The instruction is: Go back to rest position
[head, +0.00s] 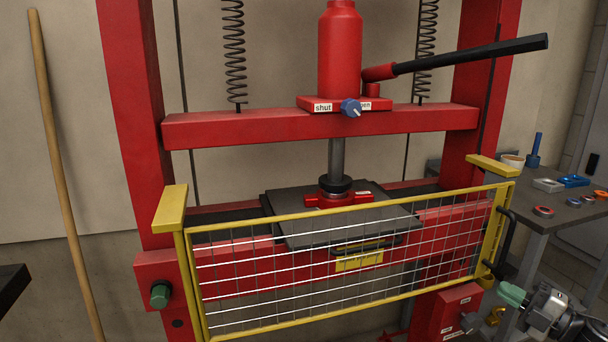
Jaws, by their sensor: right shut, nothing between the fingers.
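My right gripper (513,295) is at the lower right, in front of the press's right post and just right of the guard's lower right corner. Its green fingertips are together and nothing shows between them. Part of my right arm shows behind it at the bottom edge. My left gripper is not in view. The red press (320,122) fills the middle, with a yellow-framed mesh guard (330,222) across its front. I cannot tell whether my gripper touches anything.
A black lever (470,54) sticks out right from the red jack (340,50). A grey workbench (528,212) with small parts stands at the right. A wooden pole (62,170) leans on the wall at left. A dark edge (12,284) juts in at far left.

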